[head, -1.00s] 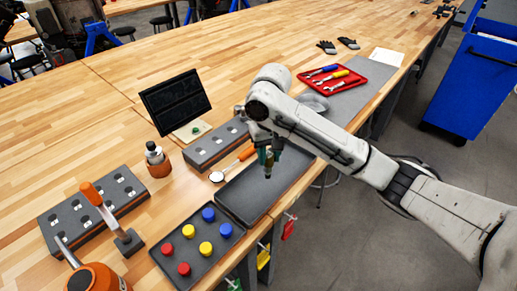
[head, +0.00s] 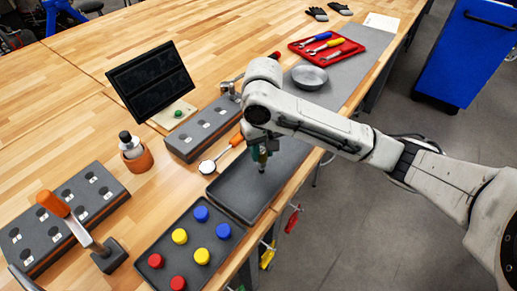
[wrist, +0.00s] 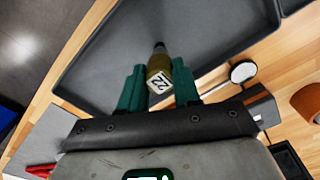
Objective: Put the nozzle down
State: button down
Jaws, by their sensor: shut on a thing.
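My gripper (head: 260,153) is shut on the nozzle (wrist: 159,67), which is small and brass-coloured with a dark tip and a white label reading 22. In the wrist view the two green fingers of my gripper (wrist: 158,84) stand on either side of it. In the head view the nozzle (head: 262,167) points down, tip lowest, over the empty dark grey tray (head: 234,190) at the table's front edge. The tray also fills much of the wrist view (wrist: 100,68). I cannot tell how far the tip is above the tray floor.
A dark tray with red, yellow and blue caps (head: 191,252) lies left of the empty tray. An inspection mirror (head: 208,167) lies behind it, near a slotted block (head: 205,125). A grey bowl (head: 309,77) and red tool tray (head: 326,48) stand farther back.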

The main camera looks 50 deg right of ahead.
jog(key=c, duration=0.8)
grip_release()
notch_tip(320, 180, up, 12)
jog(key=p, duration=0.1)
dwell(0.7)
